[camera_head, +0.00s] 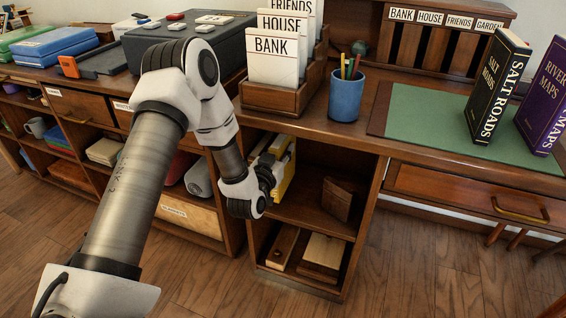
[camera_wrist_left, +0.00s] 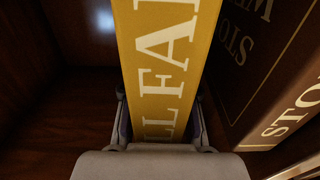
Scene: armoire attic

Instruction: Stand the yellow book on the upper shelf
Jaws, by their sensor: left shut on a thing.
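The yellow book (camera_head: 285,178) is partly hidden behind my left gripper (camera_head: 268,176) at the open upper shelf (camera_head: 308,212) of the desk. In the left wrist view the yellow book (camera_wrist_left: 165,60) fills the middle, its spine lettering large. My left gripper (camera_wrist_left: 160,125) is shut on it, with one finger on each side. The book looks roughly upright. Its lower edge is hidden, so I cannot tell whether it touches the shelf board. My right gripper is not in view.
A dark lettered book (camera_wrist_left: 262,60) stands close to the right in the wrist view. A brown block (camera_head: 337,199) sits right on the upper shelf. Wooden boxes (camera_head: 322,255) lie below. A blue pen cup (camera_head: 346,97) and letter holder (camera_head: 285,98) stand on the desk above.

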